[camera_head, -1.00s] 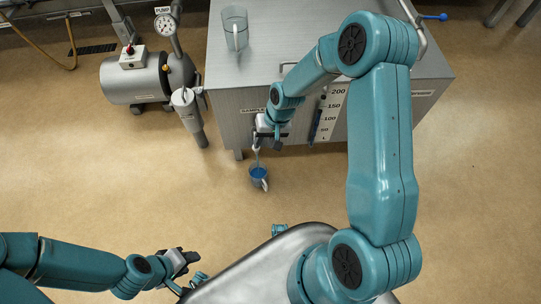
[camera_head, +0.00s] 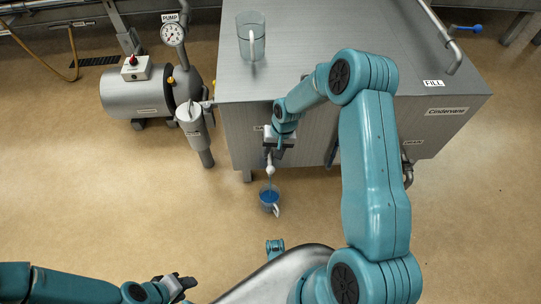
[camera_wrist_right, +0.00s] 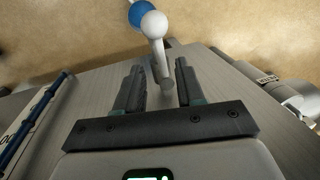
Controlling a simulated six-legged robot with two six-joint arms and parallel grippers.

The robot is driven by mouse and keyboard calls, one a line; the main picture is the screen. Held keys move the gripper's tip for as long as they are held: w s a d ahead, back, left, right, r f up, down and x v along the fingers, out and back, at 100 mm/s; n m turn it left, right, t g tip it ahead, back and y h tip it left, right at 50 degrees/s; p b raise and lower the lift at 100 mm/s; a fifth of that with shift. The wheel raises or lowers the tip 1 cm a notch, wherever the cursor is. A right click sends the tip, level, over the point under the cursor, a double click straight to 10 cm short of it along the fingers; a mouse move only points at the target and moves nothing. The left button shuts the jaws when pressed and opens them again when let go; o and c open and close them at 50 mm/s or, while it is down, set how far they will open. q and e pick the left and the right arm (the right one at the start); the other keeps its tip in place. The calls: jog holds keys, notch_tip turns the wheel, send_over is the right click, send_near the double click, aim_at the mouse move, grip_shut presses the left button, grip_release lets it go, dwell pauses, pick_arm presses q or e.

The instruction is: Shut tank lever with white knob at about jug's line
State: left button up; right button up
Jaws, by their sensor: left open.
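The steel tank (camera_head: 300,110) fills the upper middle of the head view. The white knob (camera_head: 271,169) of its lever points down at the tank's front; in the wrist view the knob (camera_wrist_right: 154,24) lies beyond my right fingertips. My right gripper (camera_wrist_right: 158,72) is open around the lever, with a finger on each side and gaps visible. In the head view it (camera_head: 273,152) is at the tank's front. A clear jug (camera_head: 270,199) with blue liquid is below the knob, a blue streak above it. Its line cannot be made out. My left gripper (camera_head: 180,284) is open and empty, low left.
Another clear jug (camera_head: 251,38) stands on the tank top. A pump (camera_head: 140,96) with a gauge (camera_head: 173,34) and a grey cylinder (camera_head: 190,115) stand left of the tank. The gauge strip (camera_wrist_right: 36,118) shows at the wrist view's left edge. Open floor lies in front.

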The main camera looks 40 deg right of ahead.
aim_at(270, 162)
jog(key=shift+w+a+f, duration=0.1)
jog(key=shift+a+f, duration=0.05)
jog(key=shift+f, duration=0.5)
jog(key=shift+w+a+f, duration=0.1)
jog(key=shift+a+f, duration=0.05)
jog(key=shift+f, duration=0.45)
grip_shut()
jog(key=shift+a+b, duration=0.1)
jog(key=shift+b, duration=0.2)
